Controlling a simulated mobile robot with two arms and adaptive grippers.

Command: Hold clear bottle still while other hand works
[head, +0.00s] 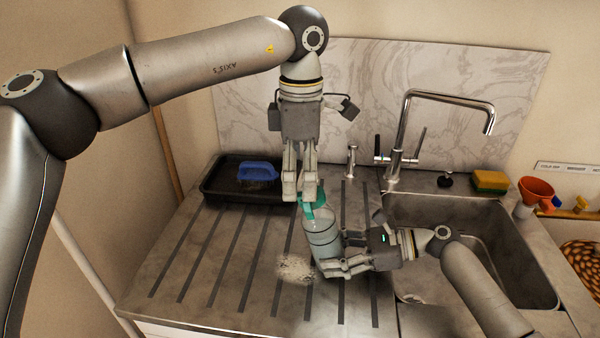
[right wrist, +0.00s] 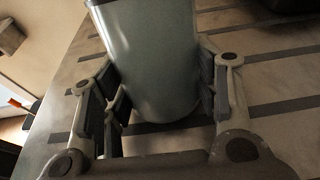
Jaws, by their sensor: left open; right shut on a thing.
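The clear bottle (head: 322,236) stands on the ribbed drainboard left of the sink, leaning slightly, with a teal cap (head: 316,206) at its top. My right gripper (head: 328,268) is shut around its lower body from the right. In the right wrist view the bottle (right wrist: 155,60) sits between the two fingers (right wrist: 160,105). My left gripper (head: 308,193) points down directly above the bottle, open, with its fingertips at the cap. The fingers partly hide the cap, so I cannot tell whether they touch it.
A black tray (head: 212,190) with a blue brush (head: 257,171) lies at the back left. The sink (head: 500,240) and tap (head: 400,130) are to the right. A sponge (head: 490,181) and orange funnel (head: 536,190) sit beyond. The drainboard's left front is clear.

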